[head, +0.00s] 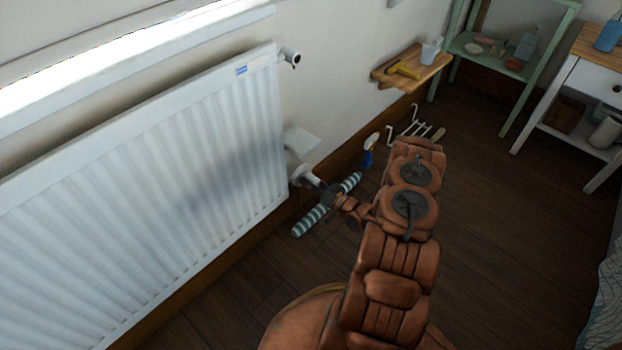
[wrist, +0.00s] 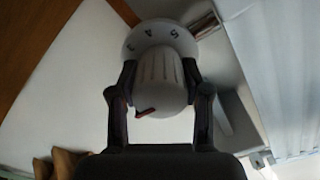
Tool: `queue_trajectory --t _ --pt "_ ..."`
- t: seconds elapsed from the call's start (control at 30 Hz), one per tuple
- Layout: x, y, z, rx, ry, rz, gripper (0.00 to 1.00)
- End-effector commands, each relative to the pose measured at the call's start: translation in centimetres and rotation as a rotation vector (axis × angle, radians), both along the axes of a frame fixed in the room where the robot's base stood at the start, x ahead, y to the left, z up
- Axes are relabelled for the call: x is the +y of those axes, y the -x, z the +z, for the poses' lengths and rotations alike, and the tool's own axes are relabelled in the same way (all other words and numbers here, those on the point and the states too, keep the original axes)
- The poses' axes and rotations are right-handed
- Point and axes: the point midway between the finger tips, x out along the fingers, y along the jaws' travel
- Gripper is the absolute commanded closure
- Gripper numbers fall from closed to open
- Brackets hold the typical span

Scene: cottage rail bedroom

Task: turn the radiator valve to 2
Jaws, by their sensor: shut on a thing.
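The white radiator valve (wrist: 160,75) fills the middle of the wrist view. Its ribbed knob has a collar dial (wrist: 160,36) showing what look like the numbers 3, 4 and 5. A small red mark (wrist: 146,111) sits at the knob's near end, left of centre; I cannot tell which number it lines up with. My gripper (wrist: 159,82) has one dark finger on each side of the knob and is shut on it. In the head view the valve (head: 303,174) is at the radiator's lower right corner, with my gripper (head: 325,190) at it.
The white radiator (head: 150,190) runs along the wall at left. A teal-striped roll (head: 312,221) lies below my gripper. A blue spray bottle (head: 368,155) and a white wire rack (head: 408,125) are beyond, under a wooden shelf (head: 425,75).

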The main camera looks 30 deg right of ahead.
Motion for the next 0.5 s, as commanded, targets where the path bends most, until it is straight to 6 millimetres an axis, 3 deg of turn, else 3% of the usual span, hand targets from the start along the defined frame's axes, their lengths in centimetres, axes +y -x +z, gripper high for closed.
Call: queue_trajectory --t 0.5 --pt "0.27 0.00 0.04 0.089 -0.380 0.007 0.87"
